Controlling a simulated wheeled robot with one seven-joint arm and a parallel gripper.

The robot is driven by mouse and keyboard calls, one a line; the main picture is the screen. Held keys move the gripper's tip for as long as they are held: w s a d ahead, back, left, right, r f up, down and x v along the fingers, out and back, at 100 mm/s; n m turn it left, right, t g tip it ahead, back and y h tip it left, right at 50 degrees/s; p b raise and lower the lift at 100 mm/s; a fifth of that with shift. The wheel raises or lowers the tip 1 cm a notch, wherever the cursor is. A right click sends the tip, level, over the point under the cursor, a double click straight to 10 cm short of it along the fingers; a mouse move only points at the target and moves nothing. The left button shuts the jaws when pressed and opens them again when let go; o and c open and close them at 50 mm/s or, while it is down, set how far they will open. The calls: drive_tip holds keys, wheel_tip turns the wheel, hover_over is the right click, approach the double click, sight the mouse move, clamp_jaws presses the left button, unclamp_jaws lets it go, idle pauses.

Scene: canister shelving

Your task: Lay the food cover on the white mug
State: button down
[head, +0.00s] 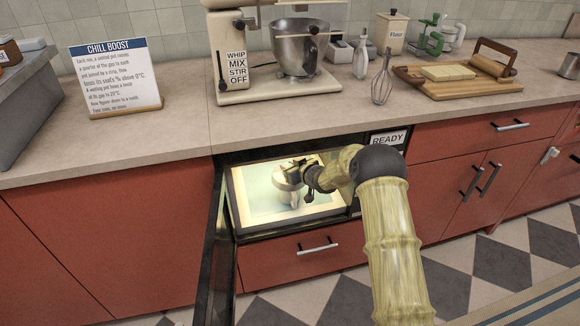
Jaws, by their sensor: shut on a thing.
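My gripper (303,168) reaches into a lit, open microwave (240,205) set below the counter. It is shut on a pale, round food cover (286,179), held in the upper middle of the cavity. A small whitish shape, likely the white mug (293,199), shows directly under the cover. The cover hides its top, and at this size I cannot tell whether the two touch. My wrist and arm come in from the right and hide part of the cavity's right side.
The microwave door (212,255) stands open on the left, its edge toward me. A READY panel (388,139) is at the upper right of the opening. A stand mixer (235,50), a whisk (382,82) and a wooden board (470,88) are on the counter above.

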drive_tip(key=shift+f, duration=0.2)
idle(0.6)
drive_tip(key=c, duration=1.1)
unclamp_jaws()
drive_tip(key=p+v, duration=0.2)
drive_tip(key=v, duration=1.5)
drive_tip(key=shift+s+d, duration=0.15)
drive_tip(key=shift+d, duration=0.05)
